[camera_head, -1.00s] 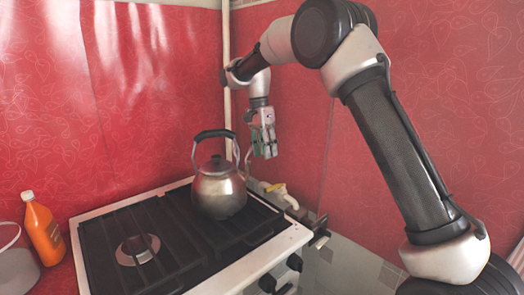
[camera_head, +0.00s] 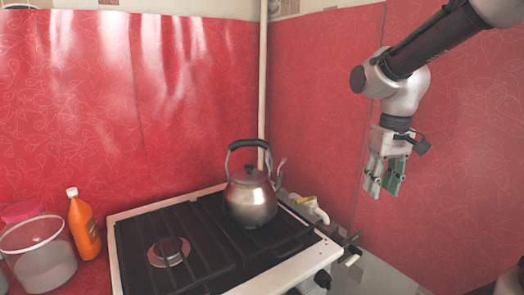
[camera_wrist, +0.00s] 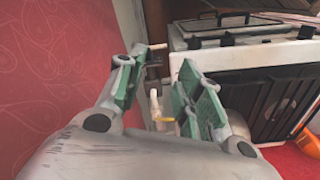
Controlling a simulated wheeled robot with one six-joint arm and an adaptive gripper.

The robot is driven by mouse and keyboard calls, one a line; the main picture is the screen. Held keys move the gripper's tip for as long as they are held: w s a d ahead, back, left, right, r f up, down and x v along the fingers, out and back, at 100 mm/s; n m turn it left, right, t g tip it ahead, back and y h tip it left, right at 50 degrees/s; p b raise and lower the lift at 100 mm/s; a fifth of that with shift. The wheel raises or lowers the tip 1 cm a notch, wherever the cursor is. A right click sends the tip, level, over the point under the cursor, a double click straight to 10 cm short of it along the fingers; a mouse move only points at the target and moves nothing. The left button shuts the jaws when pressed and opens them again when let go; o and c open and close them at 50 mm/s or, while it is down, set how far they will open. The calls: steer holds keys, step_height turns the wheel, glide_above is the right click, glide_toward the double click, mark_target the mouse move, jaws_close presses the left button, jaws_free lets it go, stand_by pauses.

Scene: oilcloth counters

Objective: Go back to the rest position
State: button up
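My gripper (camera_head: 384,188) hangs in the air at the right in the head view, fingers pointing down, clear of the stove and kettle. In the wrist view its two green-padded fingers (camera_wrist: 155,92) stand apart with nothing between them, so it is open and empty.
A metal kettle (camera_head: 250,203) stands at the back right of the stove (camera_head: 133,213). A yellow-handled tap on a pale pipe (camera_head: 310,206) is beside the stove. An orange bottle (camera_head: 84,230) and a clear bucket (camera_head: 43,262) are at the left. Red walls close the corner.

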steer(key=s+d+r+m+t, duration=0.1)
steer(key=s+d+t, duration=0.1)
steer(key=s+d, duration=0.2)
steer(key=s+d+r+m+t, duration=0.1)
steer(key=s+d, duration=0.3)
steer(key=s, duration=0.6)
steer(key=shift+s+r+t, duration=0.15)
steer(key=shift+r+t, duration=0.35)
steer(key=shift+r, duration=0.3)
